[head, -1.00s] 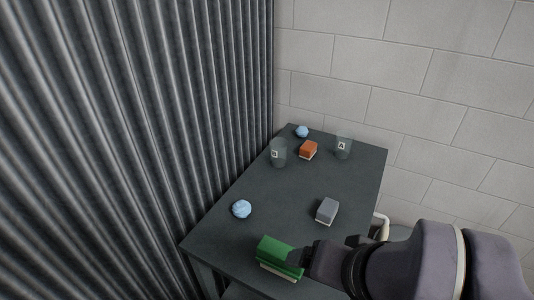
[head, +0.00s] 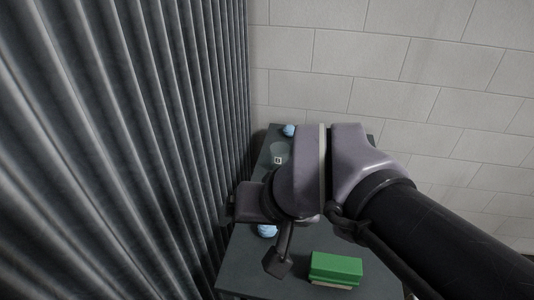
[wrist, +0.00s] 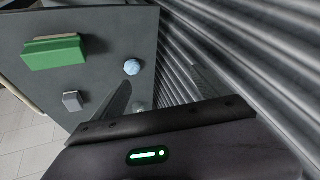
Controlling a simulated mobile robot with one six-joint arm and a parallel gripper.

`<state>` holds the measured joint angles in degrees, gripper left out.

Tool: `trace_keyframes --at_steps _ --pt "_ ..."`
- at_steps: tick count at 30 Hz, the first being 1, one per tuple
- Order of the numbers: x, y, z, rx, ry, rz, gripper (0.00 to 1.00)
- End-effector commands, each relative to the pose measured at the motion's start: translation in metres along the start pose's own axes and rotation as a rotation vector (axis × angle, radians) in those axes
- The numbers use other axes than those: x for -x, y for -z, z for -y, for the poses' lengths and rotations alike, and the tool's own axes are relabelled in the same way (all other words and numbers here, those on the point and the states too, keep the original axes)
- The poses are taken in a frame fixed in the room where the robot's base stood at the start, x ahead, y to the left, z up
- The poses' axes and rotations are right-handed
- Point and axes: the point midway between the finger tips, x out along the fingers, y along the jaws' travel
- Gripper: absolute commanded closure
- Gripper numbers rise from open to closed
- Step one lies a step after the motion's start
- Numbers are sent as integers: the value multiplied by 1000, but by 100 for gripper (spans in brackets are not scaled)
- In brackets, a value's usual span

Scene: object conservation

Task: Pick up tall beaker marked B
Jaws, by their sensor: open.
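A clear beaker (head: 279,152) with a small dark-on-white label stands upright near the left edge of the dark table, close to the corrugated wall. The label looks like a B but is too small to be sure. My gripper (head: 253,238) is open and empty, above the table's left side, nearer than this beaker and apart from it. In the wrist view a small clear shape, likely a beaker (wrist: 140,107), shows just above the dark gripper body. The second beaker, seen earlier at the back right, is hidden behind my arm in the head view.
A light blue ball (head: 267,231) lies near my gripper; another blue ball (head: 289,130) is at the back. A green block (head: 336,267) lies at the front. A grey block (wrist: 72,101) shows in the wrist view. The corrugated wall (head: 150,150) stands close on the left.

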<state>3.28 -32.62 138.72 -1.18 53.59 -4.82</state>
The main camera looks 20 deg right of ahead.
Motion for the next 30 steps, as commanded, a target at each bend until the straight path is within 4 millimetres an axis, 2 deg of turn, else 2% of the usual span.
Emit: trace_keyframes --at_steps 1,5,8,11,14,15,18,22,26,30 --pt "5 21 2 8 -11 5 14" --pt "1 74 2 49 -39 10 14" --pt "-7 122 -4 86 -63 14 14" --pt "-24 176 -17 129 -92 23 14" --pt "-55 235 -46 182 -125 40 14" --pt "-71 256 -61 206 -138 48 14" --pt "-112 294 -102 258 -164 65 14" --pt "-145 310 -134 297 -180 76 14" --pt "-175 308 -145 307 -183 80 14" --pt "-220 303 -153 305 -182 81 14"
